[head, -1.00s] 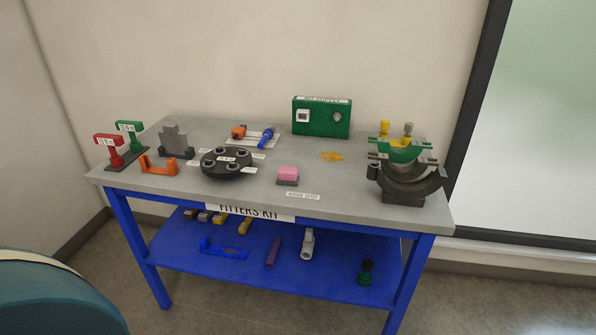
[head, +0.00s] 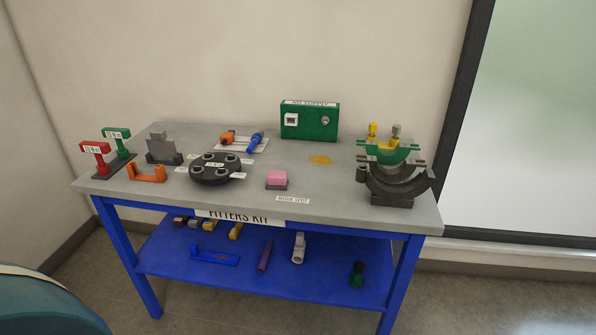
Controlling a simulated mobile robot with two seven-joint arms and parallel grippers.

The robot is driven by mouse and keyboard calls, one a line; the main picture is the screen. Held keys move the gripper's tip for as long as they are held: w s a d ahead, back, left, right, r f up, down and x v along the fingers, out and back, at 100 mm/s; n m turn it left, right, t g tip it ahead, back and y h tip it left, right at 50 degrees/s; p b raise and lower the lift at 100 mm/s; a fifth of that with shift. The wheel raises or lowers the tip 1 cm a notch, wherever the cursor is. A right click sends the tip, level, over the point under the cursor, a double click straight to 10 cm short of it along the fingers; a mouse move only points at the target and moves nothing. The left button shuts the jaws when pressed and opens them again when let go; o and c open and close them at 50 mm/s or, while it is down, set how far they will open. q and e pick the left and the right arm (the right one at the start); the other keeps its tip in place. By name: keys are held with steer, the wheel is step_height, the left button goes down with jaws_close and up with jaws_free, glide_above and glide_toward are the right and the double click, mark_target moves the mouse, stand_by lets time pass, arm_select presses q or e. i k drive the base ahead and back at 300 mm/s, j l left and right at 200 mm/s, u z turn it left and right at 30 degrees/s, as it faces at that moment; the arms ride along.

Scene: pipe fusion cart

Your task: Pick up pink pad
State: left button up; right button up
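The pink pad (head: 277,177) is a small pink block. It sits on a thin dark grey base (head: 276,187) near the front middle of the grey tabletop, to the right of a round black disc. Nothing covers it. Neither of my grippers shows in the head view.
The cart's grey tabletop (head: 330,181) also holds the black disc (head: 216,171), a green box (head: 310,121), a dark curved clamp (head: 396,184) and an orange bracket (head: 147,174). A blue lower shelf (head: 320,282) holds several parts. Tabletop right of the pad is mostly clear.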

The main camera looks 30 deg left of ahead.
mark_target(277, 180)
steer(key=i+j+z, duration=0.1)
steer(key=j+z, duration=0.3)
steer(key=j, duration=0.55)
steer(key=j+z, duration=0.35)
steer(key=j, duration=0.6)
